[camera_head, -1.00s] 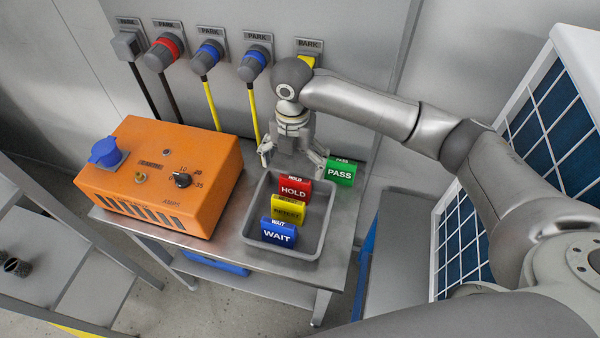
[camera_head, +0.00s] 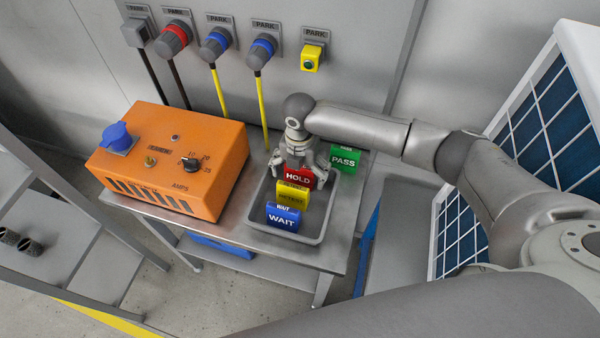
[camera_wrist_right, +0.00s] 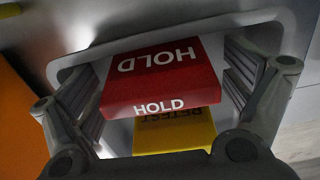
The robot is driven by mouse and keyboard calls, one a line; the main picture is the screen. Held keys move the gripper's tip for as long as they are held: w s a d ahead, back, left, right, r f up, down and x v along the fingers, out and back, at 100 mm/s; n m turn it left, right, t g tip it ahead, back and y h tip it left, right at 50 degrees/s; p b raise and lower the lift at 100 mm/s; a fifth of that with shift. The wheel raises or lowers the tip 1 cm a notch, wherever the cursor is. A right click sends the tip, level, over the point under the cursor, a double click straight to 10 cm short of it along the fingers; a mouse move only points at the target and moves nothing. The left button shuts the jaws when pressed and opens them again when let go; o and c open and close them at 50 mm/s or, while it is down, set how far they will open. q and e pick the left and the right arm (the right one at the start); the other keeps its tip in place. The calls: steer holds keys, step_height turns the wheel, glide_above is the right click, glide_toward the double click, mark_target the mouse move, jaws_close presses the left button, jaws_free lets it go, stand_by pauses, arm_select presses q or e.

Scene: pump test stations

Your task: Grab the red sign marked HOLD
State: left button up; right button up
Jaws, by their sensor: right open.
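The red HOLD sign (camera_head: 298,178) stands at the back of the grey tray (camera_head: 256,222) in the head view. It also shows in the right wrist view (camera_wrist_right: 165,80), between the two fingers. My right gripper (camera_head: 299,172) is open, pointing down at the sign, with one finger on each side of it. In the right wrist view a gap shows at the left finger and the right finger is close to the sign; I cannot tell whether it touches. My left gripper is not in view.
A yellow RETEST sign (camera_head: 292,197) and a blue WAIT sign (camera_head: 283,218) stand in front in the tray. A green PASS sign (camera_head: 345,159) stands right of the tray. An orange box (camera_head: 170,160) is on the left.

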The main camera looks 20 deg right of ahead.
steer(key=shift+c, duration=0.4)
steer(key=c, duration=1)
steer(key=shift+r, duration=0.1)
steer(key=shift+c, duration=0.2)
